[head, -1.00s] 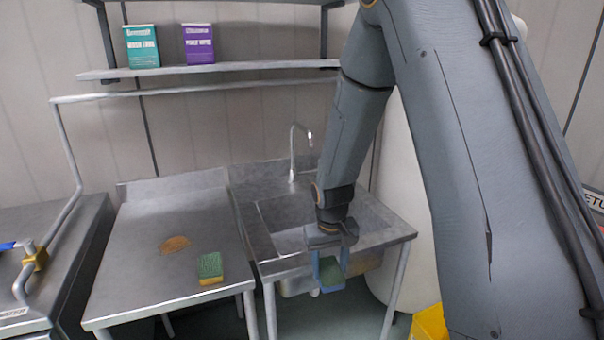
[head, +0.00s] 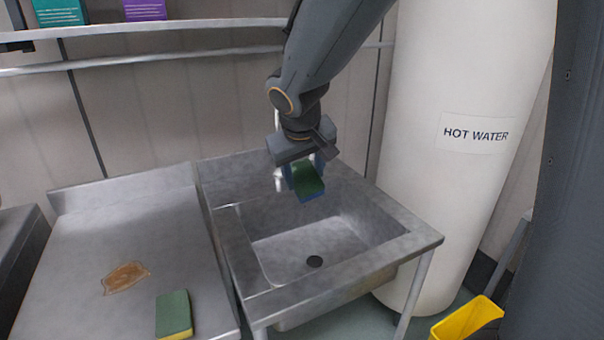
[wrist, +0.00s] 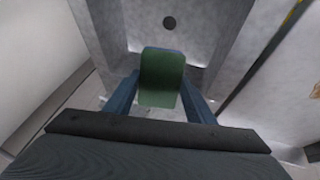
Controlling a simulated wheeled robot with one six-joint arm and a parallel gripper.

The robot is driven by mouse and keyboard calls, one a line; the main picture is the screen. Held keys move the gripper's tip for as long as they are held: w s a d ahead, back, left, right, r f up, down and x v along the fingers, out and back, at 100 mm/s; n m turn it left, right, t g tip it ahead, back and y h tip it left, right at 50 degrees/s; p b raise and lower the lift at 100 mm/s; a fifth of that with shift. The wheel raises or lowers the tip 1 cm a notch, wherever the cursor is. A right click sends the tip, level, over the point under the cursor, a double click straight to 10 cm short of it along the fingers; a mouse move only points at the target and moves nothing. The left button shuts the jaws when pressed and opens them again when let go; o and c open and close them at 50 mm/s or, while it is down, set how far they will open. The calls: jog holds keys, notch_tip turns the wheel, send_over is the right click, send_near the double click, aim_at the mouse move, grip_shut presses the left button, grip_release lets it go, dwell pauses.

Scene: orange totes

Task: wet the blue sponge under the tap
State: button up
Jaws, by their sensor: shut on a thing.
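My gripper (head: 303,176) is shut on the blue sponge (head: 313,196), which has a green top face and a blue lower part. It holds the sponge in the air above the back part of the sink (head: 262,298). The tap (head: 279,182) stands at the sink's back rim, mostly hidden behind my gripper. I cannot tell whether the sponge is under the spout, and no running water shows. In the wrist view the sponge (wrist: 162,82) sits between the two blue fingers, with the drain beyond it.
A green and yellow sponge (head: 174,314) and a brown stain (head: 125,278) are on the steel counter (head: 70,240) at left. A white hot water tank (head: 450,70) stands close at right. A yellow bucket (head: 466,320) is on the floor. A shelf (head: 190,25) runs above.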

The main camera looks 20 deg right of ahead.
aim_at(307, 172)
jog(key=w+d+f, duration=0.1)
jog(key=w+d, duration=0.1)
jog(key=w, duration=0.4)
jog(key=w+d+f+p, duration=0.1)
jog(key=w+d, duration=0.1)
jog(key=w, duration=0.4)
jog(key=shift+w+d+f, duration=0.2)
jog(key=shift+d+f, duration=0.2)
jog(key=shift+s, duration=0.1)
dwell(0.5)
jog(key=shift+s+a+b, duration=0.4)
jog(key=shift+s+a, duration=0.05)
jog(key=shift+s, duration=0.8)
jog(key=shift+s+a+b, duration=0.35)
jog(key=shift+s+a, duration=0.15)
jog(key=shift+s, duration=0.7)
jog(key=shift+s+a+b, duration=0.4)
jog(key=shift+s+a, duration=0.05)
jog(key=shift+s, duration=0.8)
jog(key=shift+s+a+r+p, duration=0.35)
jog(key=shift+s+r, duration=0.3)
jog(key=shift+s, duration=0.15)
jog(key=shift+s+a+r+p, duration=0.25)
jog(key=shift+s+r+p, duration=0.1)
jog(key=shift+s+r, duration=0.4)
jog(key=shift+s+a+r+p, duration=0.35)
jog(key=shift+s+r, duration=0.25)
jog(key=shift+s, duration=0.2)
jog(key=shift+d+f, duration=0.1)
